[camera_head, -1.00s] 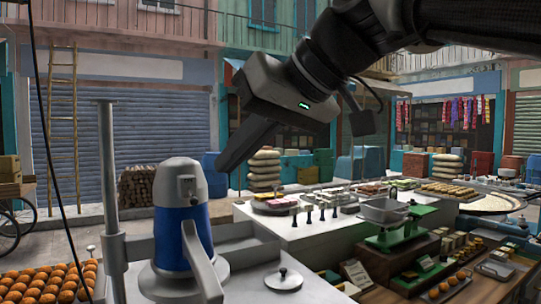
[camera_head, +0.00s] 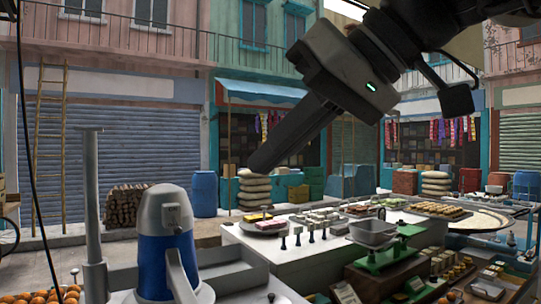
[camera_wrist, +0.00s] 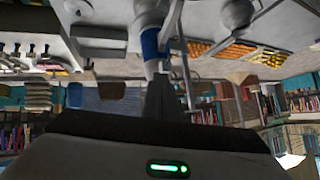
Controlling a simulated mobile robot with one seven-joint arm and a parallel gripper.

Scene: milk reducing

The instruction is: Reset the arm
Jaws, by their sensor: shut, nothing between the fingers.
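My gripper (camera_head: 258,166) hangs in the air in the upper middle of the head view, pointing down and left. Its fingers are together with nothing between them. It is apart from the counter and everything on it. In the wrist view the gripper fingers (camera_wrist: 160,98) point at the blue and grey machine, and the scene appears upside down.
A blue and grey machine (camera_head: 168,262) stands at the front left beside a grey post (camera_head: 93,210). A white counter (camera_head: 300,257) holds trays of sweets, and a green scale (camera_head: 385,254) stands at its right. The air around my gripper is clear.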

